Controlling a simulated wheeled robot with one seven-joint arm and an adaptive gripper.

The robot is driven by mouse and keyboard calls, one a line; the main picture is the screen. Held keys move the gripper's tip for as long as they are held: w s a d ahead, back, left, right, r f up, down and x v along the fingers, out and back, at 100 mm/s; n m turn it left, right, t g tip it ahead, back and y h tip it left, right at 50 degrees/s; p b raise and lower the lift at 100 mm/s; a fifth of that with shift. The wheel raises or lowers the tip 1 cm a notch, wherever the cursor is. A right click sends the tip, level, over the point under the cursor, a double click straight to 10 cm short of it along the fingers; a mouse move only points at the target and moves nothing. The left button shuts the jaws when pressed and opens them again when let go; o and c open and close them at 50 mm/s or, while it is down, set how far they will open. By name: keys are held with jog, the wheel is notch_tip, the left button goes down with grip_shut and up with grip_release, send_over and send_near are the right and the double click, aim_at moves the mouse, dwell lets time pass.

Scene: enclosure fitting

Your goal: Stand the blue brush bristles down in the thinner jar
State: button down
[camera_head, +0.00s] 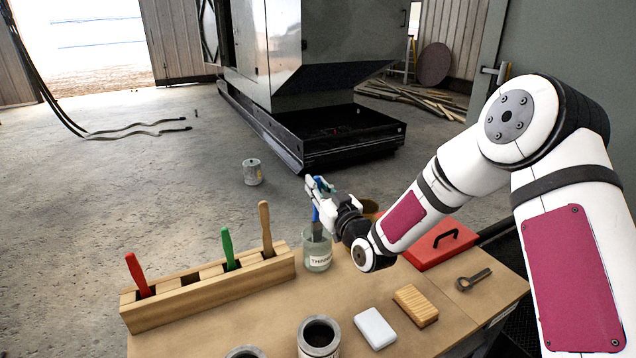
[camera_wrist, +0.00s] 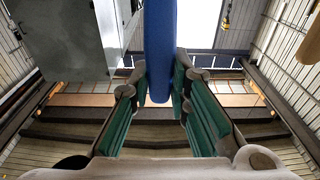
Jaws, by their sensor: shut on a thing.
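The blue brush (camera_head: 315,214) is upright, with its lower end inside the mouth of the glass thinner jar (camera_head: 317,262). Its grey metal part shows at the jar's rim; the bristles are hidden or too small to make out, and I cannot tell whether they touch the bottom. My gripper (camera_head: 320,187) is above the jar, shut on the brush's handle. In the wrist view the blue handle (camera_wrist: 160,45) runs between the green-padded fingers of my gripper (camera_wrist: 160,88).
A wooden rack (camera_head: 210,290) left of the jar holds a red-handled, a green-handled and a wooden-handled tool. A red box (camera_head: 438,245), a wooden brush (camera_head: 415,305), a white block (camera_head: 375,328), a key-like tool (camera_head: 473,280) and open cans (camera_head: 319,336) stand around on the bench.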

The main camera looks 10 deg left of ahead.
aim_at(318, 221)
jog(key=shift+f+b, duration=1)
jog(key=shift+f, duration=0.7)
jog(key=c, duration=1.4)
grip_release()
jog(key=shift+c, duration=0.2)
jog(key=v, duration=1.2)
